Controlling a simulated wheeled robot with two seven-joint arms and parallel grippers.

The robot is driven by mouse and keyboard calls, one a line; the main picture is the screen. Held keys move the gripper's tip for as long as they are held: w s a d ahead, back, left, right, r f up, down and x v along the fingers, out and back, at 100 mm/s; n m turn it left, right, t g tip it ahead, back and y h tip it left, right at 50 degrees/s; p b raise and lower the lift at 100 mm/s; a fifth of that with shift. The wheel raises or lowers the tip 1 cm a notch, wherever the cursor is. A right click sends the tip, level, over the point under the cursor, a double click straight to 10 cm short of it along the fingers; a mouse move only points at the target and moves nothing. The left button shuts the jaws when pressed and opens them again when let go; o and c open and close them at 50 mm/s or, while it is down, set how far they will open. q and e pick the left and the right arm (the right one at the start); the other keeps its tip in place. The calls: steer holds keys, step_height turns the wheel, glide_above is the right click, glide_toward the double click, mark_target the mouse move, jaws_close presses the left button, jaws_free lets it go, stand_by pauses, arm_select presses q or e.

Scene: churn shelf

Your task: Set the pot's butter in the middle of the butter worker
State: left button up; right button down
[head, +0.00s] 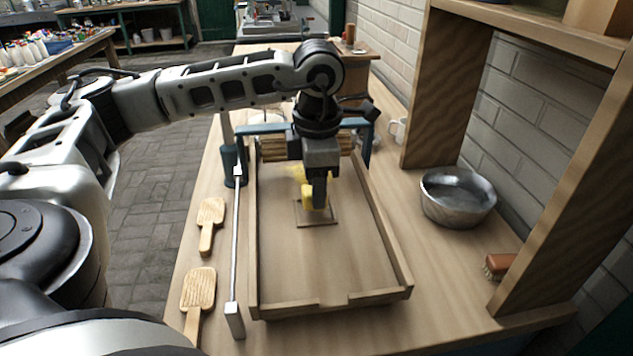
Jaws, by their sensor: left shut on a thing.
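The butter worker is a long wooden tray (277,296) with low side walls and a ribbed wooden roller (272,148) under a blue frame at its far end. My left gripper (318,198) points down over the tray's middle and is shut on a yellow lump of butter (307,197). More yellow shows just behind the fingers. A small square outline (317,222) marks the tray floor below the butter. I cannot tell whether the butter touches the floor. My right gripper is not in view. I cannot make out the pot.
Two ribbed wooden paddles, one nearer (198,289) and one farther (210,215), lie left of the tray. A metal bowl (457,197), a brush (498,266) and a wooden shelf (446,84) stand right. A metal rod (236,245) runs along the tray's left side.

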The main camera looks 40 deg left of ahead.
arm_select(q)
steer(key=shift+f+b, duration=0.75)
steer(key=shift+f, duration=0.05)
stand_by(0.4)
steer(key=shift+r, duration=0.1)
steer(key=o, duration=1)
steer(key=c, duration=0.4)
steer(key=shift+r+p, duration=0.95)
steer(key=shift+r, duration=0.45)
steer(key=shift+s+d+r+p, duration=0.1)
steer(key=shift+d+r+p, duration=0.05)
steer(key=shift+r+p, duration=1.35)
steer(key=shift+r+b, duration=0.2)
steer(key=shift+b, duration=0.15)
